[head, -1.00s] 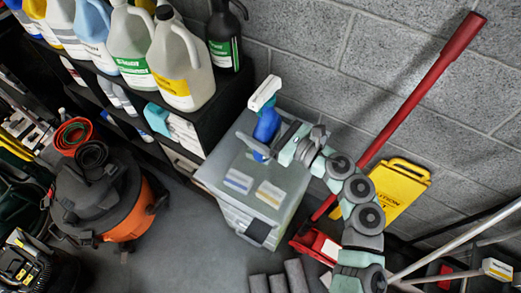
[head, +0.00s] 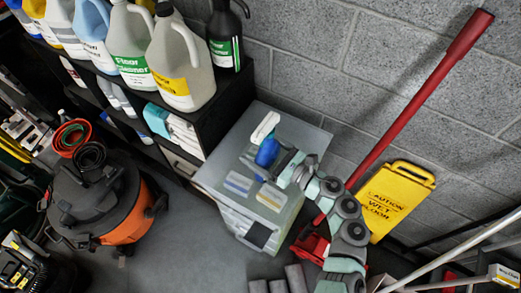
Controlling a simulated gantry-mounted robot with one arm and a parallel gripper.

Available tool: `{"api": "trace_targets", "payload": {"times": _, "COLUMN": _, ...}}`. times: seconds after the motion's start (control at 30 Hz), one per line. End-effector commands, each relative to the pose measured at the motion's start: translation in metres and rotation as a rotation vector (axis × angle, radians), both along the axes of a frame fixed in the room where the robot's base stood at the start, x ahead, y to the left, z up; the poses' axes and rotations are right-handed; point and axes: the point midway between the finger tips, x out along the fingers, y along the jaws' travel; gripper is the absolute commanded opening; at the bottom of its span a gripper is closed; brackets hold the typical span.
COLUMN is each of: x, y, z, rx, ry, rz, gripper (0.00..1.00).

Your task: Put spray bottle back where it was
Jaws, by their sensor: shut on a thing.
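The spray bottle (head: 266,152) has a blue body and a white spray head (head: 265,128). It is over the top of the grey drawer cabinet (head: 295,127), seen from above. My gripper (head: 274,160) is at the right of the bottle and shut on its body; the fingertips are partly hidden by the bottle. Two small pads, one blue and white (head: 238,184) and one yellow and white (head: 271,196), lie on the cabinet top in front of the bottle. I cannot tell whether the bottle's base touches the cabinet top.
A black shelf (head: 222,110) with large jugs (head: 180,75) stands close at the left. An orange and black vacuum (head: 115,210) stands on the floor at left.

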Motion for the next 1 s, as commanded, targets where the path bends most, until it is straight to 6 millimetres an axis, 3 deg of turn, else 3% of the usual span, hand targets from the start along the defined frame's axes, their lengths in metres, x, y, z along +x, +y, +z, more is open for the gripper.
{"api": "trace_targets", "payload": {"times": 0.4, "x": 0.0004, "y": 0.0001, "z": -0.0007, "rx": 0.003, "ry": -0.003, "rz": 0.001, "gripper": 0.19}}
{"api": "trace_targets", "payload": {"times": 0.43, "x": 0.0003, "y": 0.0001, "z": -0.0004, "rx": 0.001, "ry": -0.002, "rz": 0.001, "gripper": 0.94}}
{"api": "trace_targets", "payload": {"times": 0.5, "x": 0.0004, "y": 0.0, "z": -0.0001, "rx": 0.0, "ry": -0.001, "rz": 0.001, "gripper": 1.0}}
{"api": "trace_targets", "payload": {"times": 1.0, "x": -0.0025, "y": -0.0071, "z": -0.0013, "rx": 0.0, "ry": 0.002, "rz": -0.005, "gripper": 1.0}}
